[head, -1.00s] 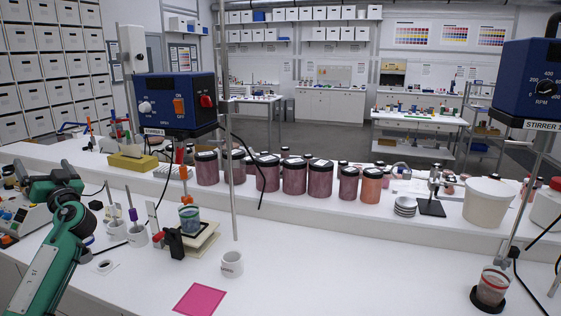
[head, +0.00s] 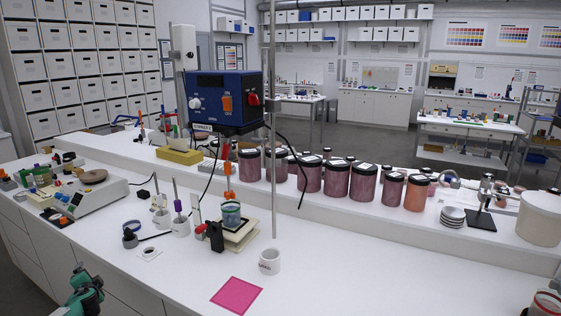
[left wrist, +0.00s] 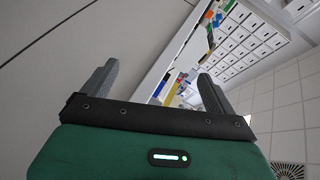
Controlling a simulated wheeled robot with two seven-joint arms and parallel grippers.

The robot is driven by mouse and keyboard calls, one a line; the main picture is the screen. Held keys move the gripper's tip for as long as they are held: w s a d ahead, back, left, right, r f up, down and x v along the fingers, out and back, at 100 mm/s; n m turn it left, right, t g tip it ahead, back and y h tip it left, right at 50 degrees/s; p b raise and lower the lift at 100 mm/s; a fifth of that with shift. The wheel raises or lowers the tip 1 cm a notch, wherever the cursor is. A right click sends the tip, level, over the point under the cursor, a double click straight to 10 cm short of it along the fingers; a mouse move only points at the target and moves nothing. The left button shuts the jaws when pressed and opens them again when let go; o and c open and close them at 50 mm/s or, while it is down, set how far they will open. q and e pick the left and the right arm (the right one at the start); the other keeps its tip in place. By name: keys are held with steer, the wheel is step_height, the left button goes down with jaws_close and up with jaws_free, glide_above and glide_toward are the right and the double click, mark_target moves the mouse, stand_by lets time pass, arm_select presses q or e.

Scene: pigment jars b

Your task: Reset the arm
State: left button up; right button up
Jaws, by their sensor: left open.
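My left arm (head: 85,292), green with dark joints, shows at the bottom left of the head view, low and in front of the bench's front edge. Its gripper cannot be made out there. In the left wrist view my left gripper (left wrist: 158,70) has its two grey fingers spread wide with nothing between them. It is tilted, with the bench front and the white storage boxes beyond it.
Several dark-lidded pigment jars (head: 336,180) line the raised shelf.

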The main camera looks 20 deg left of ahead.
arm_select(q)
steer(key=s+a+f+m+g+h, duration=0.1)
steer(key=s+a+f+g+h, duration=0.15)
steer(key=s+f, duration=1.25)
steer(key=s+a+f+m+g, duration=0.15)
steer(key=s+f, duration=0.25)
steer(key=s, duration=0.6)
steer(key=s+a+f+g, duration=0.2)
steer(key=s+a+f, duration=0.1)
steer(key=s, duration=0.7)
steer(key=s+d+f+n+h, duration=0.1)
steer(key=s+d+f+h, duration=0.1)
steer(key=d+f, duration=0.75)
steer(key=s+d+f+g+h, duration=0.1)
steer(key=s+d+f+h, duration=0.15)
steer(key=d+f, duration=0.7)
steer(key=s+d+f+n+h, duration=0.15)
steer(key=d+f, duration=0.35)
steer(key=d, duration=0.9)
steer(key=s+d+f+h, duration=0.1)
steer(key=d+f, duration=0.1)
steer(key=d, duration=0.9)
steer(key=s+d+f+h, duration=0.1)
steer(key=d+f, duration=0.2)
steer(key=d, duration=0.9)
steer(key=s+d+f+n+h, duration=0.1)
steer(key=d+f, duration=0.1)
steer(key=d, duration=1)
steer(key=shift+f, duration=0.15)
steer(key=shift+h, duration=0.25)
